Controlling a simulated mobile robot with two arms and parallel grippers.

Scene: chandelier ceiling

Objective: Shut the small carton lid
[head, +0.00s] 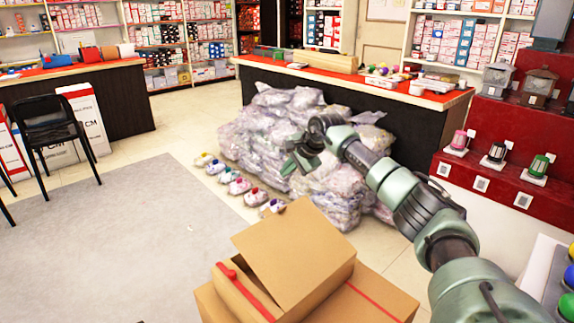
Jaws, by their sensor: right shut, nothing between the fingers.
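The small carton (238,301) is brown cardboard and sits at the bottom centre, on top of a larger carton (385,287). Its lid (292,255) is a broad brown flap that stands tilted, not flat, and it hides much of the carton's top. A strip of red tape (247,291) runs along the left side of the small carton. My right gripper (300,160) is shut and empty, above and beyond the lid and apart from it. My left gripper is not in view.
A heap of plastic-wrapped bundles (262,128) lies behind the cartons, with a row of small shoe-like items (239,186) on the floor beside it. A red stepped display (497,140) stands at the right. A grey mat (130,235) leaves clear floor at the left.

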